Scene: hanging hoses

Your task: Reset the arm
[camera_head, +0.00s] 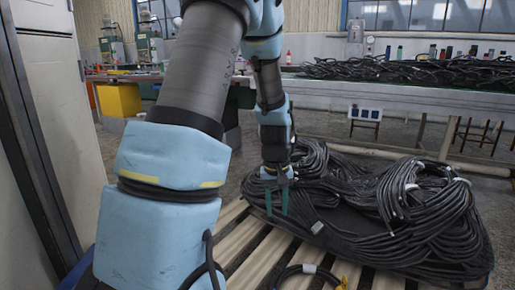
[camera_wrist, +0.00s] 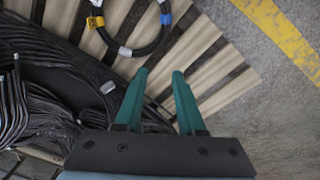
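My arm reaches forward and down from the left in the head view. My gripper (camera_head: 276,212) has two teal fingers pointing down, apart, with nothing between them. They are in front of the left part of a large pile of coiled black hoses (camera_head: 430,225). In the wrist view my gripper (camera_wrist: 162,72) also shows open and empty above wooden slats. A single black hose loop (camera_wrist: 158,42) with white, yellow and blue tags lies beyond the fingertips. The hose pile (camera_wrist: 40,90) fills the left of that view.
The hoses lie on a slatted wooden pallet (camera_head: 238,238). A long table (camera_head: 330,90) with more black hoses stands behind. A pale cabinet (camera_head: 45,110) is close on the left. Bare floor with a yellow stripe (camera_wrist: 280,30) is at the wrist view's right.

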